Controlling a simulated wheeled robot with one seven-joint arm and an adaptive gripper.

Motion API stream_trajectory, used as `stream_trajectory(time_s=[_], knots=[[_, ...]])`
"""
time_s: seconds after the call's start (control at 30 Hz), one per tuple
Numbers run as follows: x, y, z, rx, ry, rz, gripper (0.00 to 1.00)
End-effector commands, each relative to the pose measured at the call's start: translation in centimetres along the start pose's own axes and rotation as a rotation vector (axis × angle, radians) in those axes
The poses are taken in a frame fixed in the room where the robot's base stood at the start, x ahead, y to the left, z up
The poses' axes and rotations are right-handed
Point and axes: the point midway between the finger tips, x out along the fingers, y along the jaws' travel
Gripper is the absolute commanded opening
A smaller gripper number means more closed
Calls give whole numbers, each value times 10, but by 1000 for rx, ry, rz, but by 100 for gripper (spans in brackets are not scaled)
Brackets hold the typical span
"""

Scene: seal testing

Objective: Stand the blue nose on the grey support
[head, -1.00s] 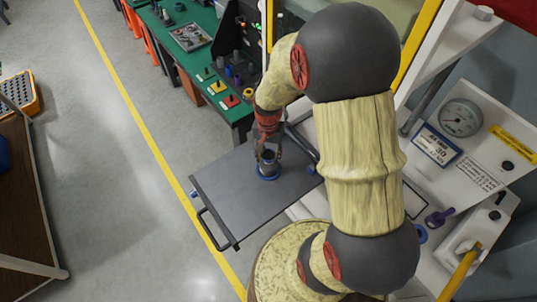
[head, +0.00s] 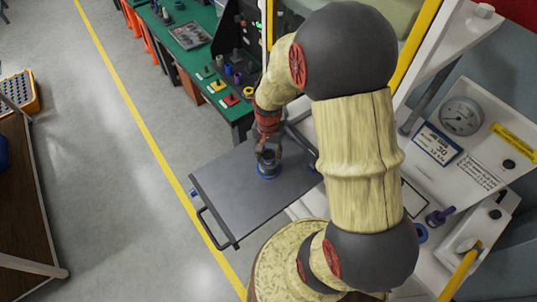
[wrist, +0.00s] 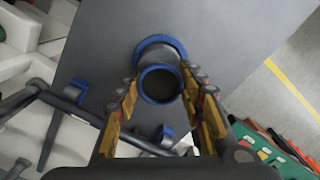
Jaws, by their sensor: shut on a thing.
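The blue nose (head: 268,175) is a short dark grey tube with a blue rim and a wider blue ring at its bottom. In the head view it is upright at the grey support (head: 235,205), a flat dark plate with a handle. The wrist view shows the nose (wrist: 162,59) from above, with the support (wrist: 228,45) under it. My gripper (head: 268,155) points down with its fingers shut on the sides of the nose. In the wrist view the gripper (wrist: 160,92) has a finger on each side of the upper rim. Whether the bottom ring touches the plate is hard to tell.
A green bench (head: 190,62) with coloured parts stands beyond the plate. A white machine panel with a gauge (head: 461,116) is at the right. The plate around the nose is clear. A brown table (head: 25,220) is at the left.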

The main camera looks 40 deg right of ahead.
Motion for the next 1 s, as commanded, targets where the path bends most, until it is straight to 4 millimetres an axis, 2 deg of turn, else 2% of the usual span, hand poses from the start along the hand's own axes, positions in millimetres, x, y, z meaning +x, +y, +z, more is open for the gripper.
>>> stream_trajectory(time_s=[0.57, 0.6, 0.7, 1.0], knots=[[6, 0, 0, 0, 0, 0, 7], [5, 0, 0, 0, 1, 0, 41], [5, 0, 0, 0, 1, 0, 45], [5, 0, 0, 0, 0, 0, 45]])
